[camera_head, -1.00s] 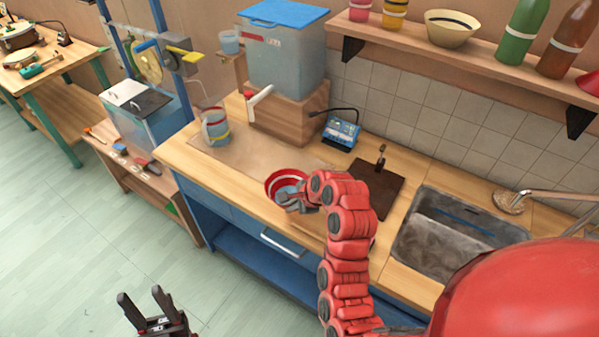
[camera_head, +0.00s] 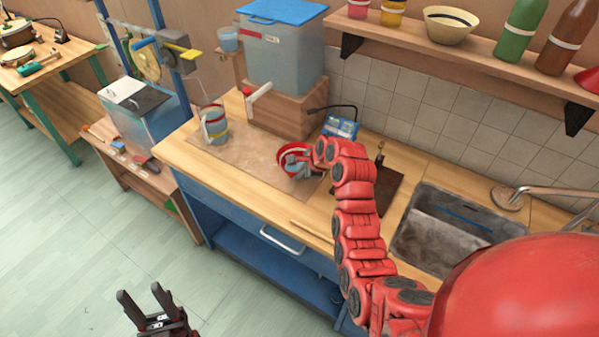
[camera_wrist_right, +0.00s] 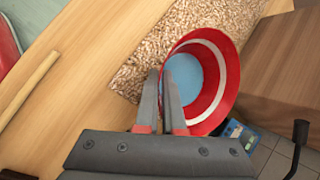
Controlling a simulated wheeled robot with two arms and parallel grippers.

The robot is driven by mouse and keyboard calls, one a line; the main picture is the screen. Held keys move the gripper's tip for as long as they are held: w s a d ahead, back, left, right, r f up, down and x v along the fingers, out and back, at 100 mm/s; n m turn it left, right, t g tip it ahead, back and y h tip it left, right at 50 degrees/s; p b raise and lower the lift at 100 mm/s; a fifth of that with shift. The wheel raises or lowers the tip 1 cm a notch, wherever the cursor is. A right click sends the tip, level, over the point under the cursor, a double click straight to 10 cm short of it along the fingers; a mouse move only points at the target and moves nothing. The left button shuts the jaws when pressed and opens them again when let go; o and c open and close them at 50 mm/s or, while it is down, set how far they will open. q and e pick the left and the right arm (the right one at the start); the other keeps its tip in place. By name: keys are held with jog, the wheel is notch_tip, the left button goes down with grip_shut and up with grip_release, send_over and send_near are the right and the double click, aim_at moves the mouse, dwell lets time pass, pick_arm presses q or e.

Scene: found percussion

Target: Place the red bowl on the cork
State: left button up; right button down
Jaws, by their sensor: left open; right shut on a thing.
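The red bowl (camera_head: 283,153) has a white band and a light blue inside; it also shows in the right wrist view (camera_wrist_right: 232,70). My right gripper (camera_wrist_right: 168,76) is shut on the bowl's near wall. In the head view my right gripper (camera_head: 300,166) partly hides the bowl. The cork (camera_head: 245,151) is a flat speckled brown mat on the counter; in the right wrist view it shows beside and behind the bowl (camera_wrist_right: 150,72). The bowl is over the cork's right end, and I cannot tell whether it touches. My left gripper (camera_head: 143,303) is open and empty above the floor.
A banded pitcher (camera_head: 215,126) stands on the cork's left part. A wooden block (camera_head: 292,108) under a water tank (camera_head: 287,60) stands behind. A small blue device (camera_head: 340,127), a dark board (camera_head: 383,187) and a sink (camera_head: 440,225) lie to the right. A wooden stick (camera_wrist_right: 28,90) lies near the front edge.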

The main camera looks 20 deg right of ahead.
jog(key=shift+w+d, duration=0.2)
jog(key=shift+w, duration=0.3)
jog(key=shift+w+d, duration=0.15)
jog(key=shift+w, duration=0.3)
jog(key=shift+w+d+f+p, duration=0.1)
jog(key=shift+w+d+p, duration=0.05)
jog(key=shift+w+p, duration=0.15)
jog(key=shift+f+p, duration=0.1)
jog(key=shift+p, duration=0.2)
notch_tip(320, 180, down, 3)
jog(key=shift+f+p, duration=0.15)
jog(key=shift+p, duration=0.7)
jog(key=c, duration=1)
grip_release()
